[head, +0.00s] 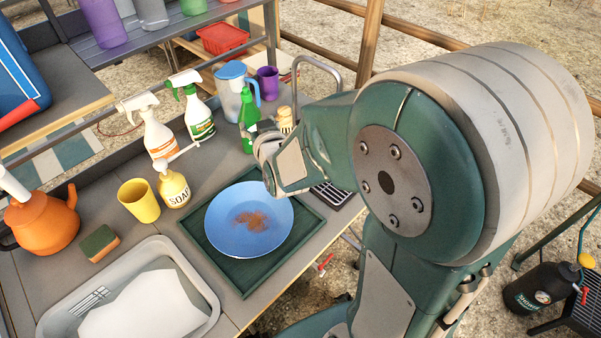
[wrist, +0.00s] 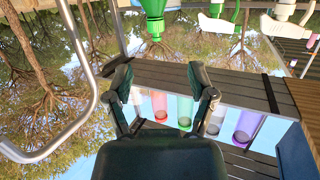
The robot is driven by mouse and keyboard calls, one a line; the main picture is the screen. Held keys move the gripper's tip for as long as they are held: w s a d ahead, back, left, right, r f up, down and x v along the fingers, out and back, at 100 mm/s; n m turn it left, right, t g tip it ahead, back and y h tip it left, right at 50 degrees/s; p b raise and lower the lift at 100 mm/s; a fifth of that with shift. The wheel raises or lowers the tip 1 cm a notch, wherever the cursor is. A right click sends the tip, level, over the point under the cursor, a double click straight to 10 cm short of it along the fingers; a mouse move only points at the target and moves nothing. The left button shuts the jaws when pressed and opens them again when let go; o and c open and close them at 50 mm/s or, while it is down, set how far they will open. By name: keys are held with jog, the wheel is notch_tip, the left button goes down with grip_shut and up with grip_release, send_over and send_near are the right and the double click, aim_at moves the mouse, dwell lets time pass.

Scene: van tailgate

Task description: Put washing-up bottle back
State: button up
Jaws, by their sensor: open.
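A green washing-up bottle (head: 248,121) stands upright at the back of the worktop, just beyond my gripper (head: 266,162) in the head view. My forearm and wrist hide part of the area beside it. In the wrist view, which is upside down, the bottle (wrist: 153,12) shows at the top edge with its green cap pointing down. My gripper (wrist: 163,85) has its two fingers spread wide with nothing between them. The bottle lies beyond the fingertips, apart from them.
Two spray bottles (head: 158,135), a soap dispenser (head: 174,188), a yellow cup (head: 140,200) and a blue jug (head: 232,90) stand nearby. A blue plate with a brown stain (head: 225,220) lies on a green tray (head: 240,280). A metal tap (head: 320,62) rises behind my gripper.

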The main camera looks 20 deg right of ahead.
jog(key=s+r+g, duration=0.2)
jog(key=s+g, duration=0.3)
jog(key=s, duration=0.7)
jog(key=s+d+r+g, duration=0.1)
jog(key=s+r+g, duration=0.2)
jog(key=s, duration=0.9)
jog(key=shift+s+d+r+n+g+y, duration=0.15)
jog(key=shift+s+n+g+y, duration=0.15)
jog(key=shift+g, duration=0.7)
jog(key=shift+w, duration=0.1)
